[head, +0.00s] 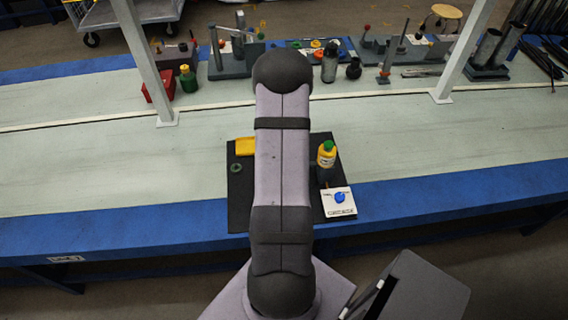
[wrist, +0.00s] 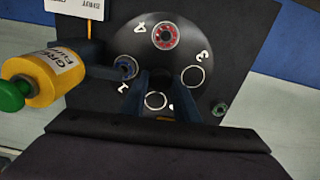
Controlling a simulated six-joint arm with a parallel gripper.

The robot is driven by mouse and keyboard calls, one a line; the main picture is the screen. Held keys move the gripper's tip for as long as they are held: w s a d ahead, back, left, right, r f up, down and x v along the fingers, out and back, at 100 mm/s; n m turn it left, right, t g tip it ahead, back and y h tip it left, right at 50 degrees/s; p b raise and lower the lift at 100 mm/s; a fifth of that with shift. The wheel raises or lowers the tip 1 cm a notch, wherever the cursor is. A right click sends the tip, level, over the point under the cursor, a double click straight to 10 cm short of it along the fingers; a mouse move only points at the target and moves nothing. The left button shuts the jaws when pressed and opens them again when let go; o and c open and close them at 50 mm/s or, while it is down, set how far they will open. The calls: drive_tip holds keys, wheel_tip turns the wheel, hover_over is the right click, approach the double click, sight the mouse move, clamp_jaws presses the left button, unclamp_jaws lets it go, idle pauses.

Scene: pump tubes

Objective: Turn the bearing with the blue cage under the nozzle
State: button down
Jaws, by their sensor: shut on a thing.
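In the wrist view a black numbered disc (wrist: 185,58) lies on a dark mat. The bearing with the blue cage (wrist: 124,67) sits at its left side, near the mark 1. A bearing with a red cage (wrist: 164,36) sits at the top near the 4. The bottle (wrist: 52,75), yellow with a green cap, stands at left; a dark arm reaches from it to the blue-caged bearing, its nozzle tip not clear. My gripper (wrist: 157,80) is at the disc's middle, shut on what seems its dark central knob, mostly hidden. In the head view my arm hides the disc.
Two white-ringed seats (wrist: 193,77) on the disc look empty. A green ring (wrist: 220,109) lies on the mat. Posts (head: 150,65) rise behind.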

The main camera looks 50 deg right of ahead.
drive_tip(key=shift+m, duration=0.4)
idle(0.3)
drive_tip(key=c, duration=1.4)
unclamp_jaws()
drive_tip(key=shift+r, duration=0.15)
drive_tip(key=shift+r+b, duration=0.3)
drive_tip(key=shift+r, duration=3.25)
